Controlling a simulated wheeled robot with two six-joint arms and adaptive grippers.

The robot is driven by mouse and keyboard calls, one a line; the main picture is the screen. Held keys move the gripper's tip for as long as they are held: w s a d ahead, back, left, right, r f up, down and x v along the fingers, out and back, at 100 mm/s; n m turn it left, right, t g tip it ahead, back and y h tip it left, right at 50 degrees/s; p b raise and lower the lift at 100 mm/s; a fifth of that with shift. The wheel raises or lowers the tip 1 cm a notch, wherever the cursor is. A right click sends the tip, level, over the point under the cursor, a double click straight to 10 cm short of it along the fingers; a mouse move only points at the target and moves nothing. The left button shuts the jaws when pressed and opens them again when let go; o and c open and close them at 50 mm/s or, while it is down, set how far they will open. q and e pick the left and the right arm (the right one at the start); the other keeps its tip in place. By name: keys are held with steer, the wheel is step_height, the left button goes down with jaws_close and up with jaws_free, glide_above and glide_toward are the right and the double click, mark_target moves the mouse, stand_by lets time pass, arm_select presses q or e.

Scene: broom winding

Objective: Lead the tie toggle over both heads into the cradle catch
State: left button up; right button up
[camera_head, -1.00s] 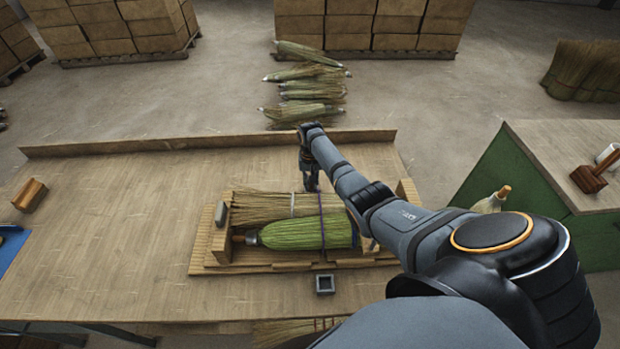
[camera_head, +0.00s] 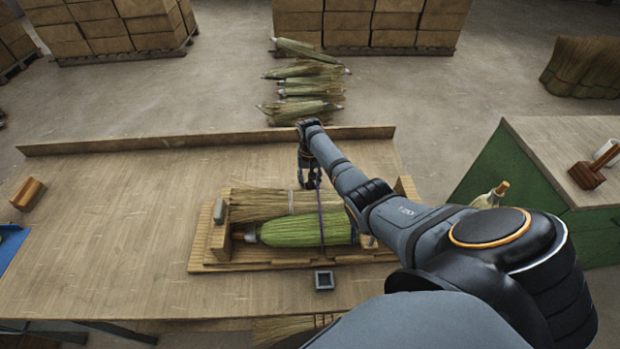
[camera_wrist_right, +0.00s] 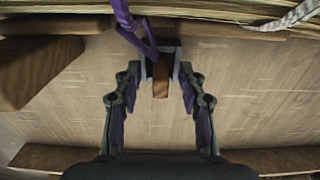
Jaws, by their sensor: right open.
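The purple tie (camera_head: 321,218) runs across two broom heads lying side by side in a wooden cradle (camera_head: 210,245): the green head (camera_head: 290,234) in front and the straw-coloured head (camera_head: 262,204) behind. In the right wrist view the tie (camera_wrist_right: 124,14) comes down from the heads and ends in a bent loop. A brown toggle (camera_wrist_right: 161,78) sits at a dark square catch (camera_wrist_right: 168,47); I cannot tell how deeply it is seated. My right gripper (camera_head: 309,184) is behind the cradle. Its fingers (camera_wrist_right: 160,82) are open on either side of the toggle, apart from it.
A small dark square block (camera_head: 324,280) is at the cradle's front. A raised ledge (camera_head: 200,142) runs along the back. A green-sided table (camera_head: 570,160) stands at right.

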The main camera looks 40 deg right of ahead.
step_height(320, 180, up, 12)
stand_by(0.4)
steer(key=shift+a+f, duration=0.1)
